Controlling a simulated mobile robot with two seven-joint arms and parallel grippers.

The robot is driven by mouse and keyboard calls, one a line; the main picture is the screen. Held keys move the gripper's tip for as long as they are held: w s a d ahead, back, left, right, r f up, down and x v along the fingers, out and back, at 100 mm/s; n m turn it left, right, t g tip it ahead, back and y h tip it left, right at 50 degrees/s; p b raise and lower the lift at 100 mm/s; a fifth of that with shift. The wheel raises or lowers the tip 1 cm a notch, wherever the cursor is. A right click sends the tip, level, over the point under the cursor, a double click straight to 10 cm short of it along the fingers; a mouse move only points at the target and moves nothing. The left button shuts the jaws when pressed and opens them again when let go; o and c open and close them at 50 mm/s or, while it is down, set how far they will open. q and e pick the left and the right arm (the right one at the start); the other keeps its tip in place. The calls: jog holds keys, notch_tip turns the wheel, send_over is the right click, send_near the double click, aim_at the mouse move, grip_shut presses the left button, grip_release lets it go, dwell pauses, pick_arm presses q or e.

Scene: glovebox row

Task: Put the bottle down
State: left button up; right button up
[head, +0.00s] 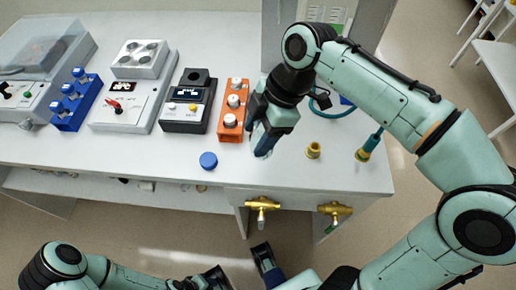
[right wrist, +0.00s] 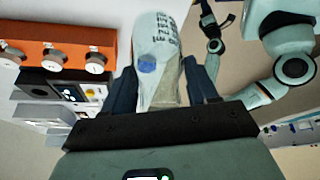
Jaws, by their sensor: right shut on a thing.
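My right gripper (head: 264,128) is over the white bench, just right of the orange rack, and is shut on the bottle (head: 265,146). In the right wrist view the bottle (right wrist: 158,38) is pale and translucent, with dark printing and a blue spot, between the two fingers of my right gripper (right wrist: 162,88). The gripper hides most of the bottle in the head view. I cannot tell whether its base touches the bench. A round blue cap (head: 208,160) lies on the bench to the left. My left gripper (head: 240,272) is low, in front of the bench, with its fingers apart and empty.
A black device (head: 188,108), a white device (head: 125,105) and a blue rack (head: 75,102) stand further left.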

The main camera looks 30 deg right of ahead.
pick_arm(q)
jog(key=shift+w+f+b, duration=0.35)
jog(key=shift+f+b, duration=0.3)
pick_arm(e)
jog(key=shift+f, duration=2.9)
jog(key=shift+f, duration=0.15)
jog(key=o, duration=1.1)
pick_arm(q)
jog(key=shift+w+f, duration=0.1)
pick_arm(e)
jog(key=shift+o, duration=0.2)
jog(key=shift+r, duration=0.35)
pick_arm(q)
jog(key=r+p, duration=0.1)
jog(key=s+r+p, duration=0.1)
jog(key=p, duration=0.1)
jog(key=shift+s+r, duration=0.2)
jog(key=shift+r, duration=0.2)
pick_arm(e)
jog(key=v, duration=1.1)
jog(key=shift+d+r, duration=0.15)
jog(key=shift+r, duration=0.15)
